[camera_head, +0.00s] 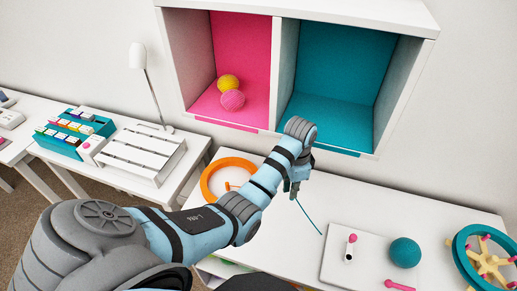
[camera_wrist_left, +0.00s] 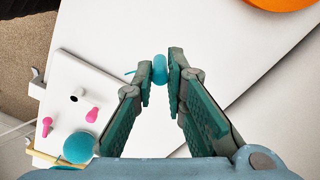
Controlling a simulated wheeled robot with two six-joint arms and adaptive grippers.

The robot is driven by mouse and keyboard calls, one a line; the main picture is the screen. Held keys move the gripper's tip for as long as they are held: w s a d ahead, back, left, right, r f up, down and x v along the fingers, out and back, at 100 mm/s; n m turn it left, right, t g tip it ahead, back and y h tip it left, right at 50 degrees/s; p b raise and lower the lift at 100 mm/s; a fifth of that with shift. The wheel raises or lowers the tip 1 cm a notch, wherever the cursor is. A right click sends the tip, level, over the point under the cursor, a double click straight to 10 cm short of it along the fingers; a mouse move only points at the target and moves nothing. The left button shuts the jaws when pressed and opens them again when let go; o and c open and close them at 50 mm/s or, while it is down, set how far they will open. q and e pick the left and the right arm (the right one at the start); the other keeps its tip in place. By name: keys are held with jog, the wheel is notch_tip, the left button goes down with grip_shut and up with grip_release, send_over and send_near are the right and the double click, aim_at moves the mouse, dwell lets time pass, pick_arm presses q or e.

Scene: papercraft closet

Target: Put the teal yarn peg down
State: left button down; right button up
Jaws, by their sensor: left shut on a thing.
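My left gripper (camera_head: 294,187) is above the white table (camera_head: 440,212), in front of the shelf. In the left wrist view its fingertips (camera_wrist_left: 160,72) are closed on the small teal yarn peg (camera_wrist_left: 159,68). A thin teal strand (camera_head: 309,217) hangs from the gripper in the head view. Most of the peg is hidden by the fingers. A white board (camera_head: 336,262) with a dark-topped white socket (camera_head: 348,258) lies on the table, apart from the peg. A teal ball (camera_head: 405,253) sits beside the socket. My right gripper is not in view.
Pink pegs (camera_head: 399,285) lie near the ball. A teal wheel with cream spokes (camera_head: 458,250) stands at the right, an orange ring (camera_head: 207,180) at the left. The shelf's pink compartment (camera_head: 245,50) holds yellow and pink balls; its teal compartment (camera_head: 340,55) is empty.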

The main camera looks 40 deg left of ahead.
pick_arm(q)
jog(key=s+a+r+m+p, duration=0.1)
jog(key=s+a+r+m, duration=0.25)
jog(key=a, duration=0.45)
jog(key=s+a+r+m+p, duration=0.25)
jog(key=s+a, duration=0.25)
jog(key=a, duration=0.3)
jog(key=f+b, duration=0.2)
jog(key=f, duration=0.4)
jog(key=f+b, duration=0.2)
jog(key=f, duration=0.5)
jog(key=f+b, duration=0.2)
jog(key=f, duration=0.4)
jog(key=shift+d+f, duration=0.25)
jog(key=shift+d, duration=0.05)
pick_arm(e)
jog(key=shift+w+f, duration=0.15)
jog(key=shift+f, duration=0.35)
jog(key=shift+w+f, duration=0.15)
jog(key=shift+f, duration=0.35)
pick_arm(q)
jog(key=shift+f, duration=0.2)
jog(key=c, duration=1.6)
grip_release()
jog(key=shift+s+r, duration=0.1)
jog(key=shift+s, duration=0.05)
jog(key=shift+c, duration=0.2)
